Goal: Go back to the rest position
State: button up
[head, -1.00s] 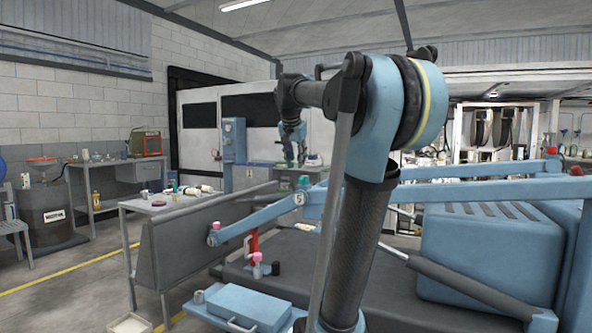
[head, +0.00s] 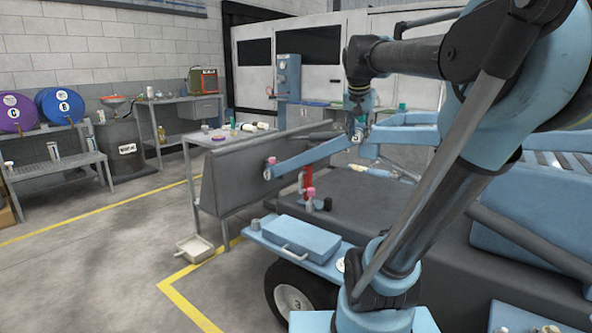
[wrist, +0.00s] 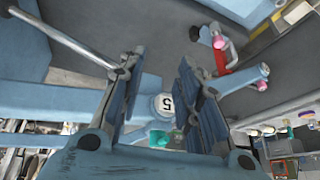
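My gripper (head: 357,132) hangs from the raised, bent arm, small and partly lost against the blue boom with the number 5 disc. In the wrist view, my gripper (wrist: 160,72) has its two dark blue fingers apart, with nothing held between them. The number 5 disc (wrist: 166,105) and a teal cap (wrist: 158,138) show beyond the gap between the fingers. I cannot tell how far my gripper is from them.
A blue machine arm (head: 315,158) with a pink cap spans ahead. A blue toolbox (head: 286,238) sits on the dark machine's side. A grey table (head: 207,141) holds small items. Floor at lower left is clear.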

jog(key=s+a+f+n+g+y, duration=0.1)
jog(key=s+f+n, duration=0.2)
jog(key=s+f, duration=0.8)
jog(key=s+a+f+n+g, duration=0.1)
jog(key=s+f+n, duration=0.1)
jog(key=s+f, duration=0.9)
notch_tip(320, 180, down, 7)
jog(key=shift+s+a+r+n+g+y, duration=0.15)
jog(key=shift+s+a+n+g+y, duration=0.1)
jog(key=shift+a+n+g+y, duration=0.15)
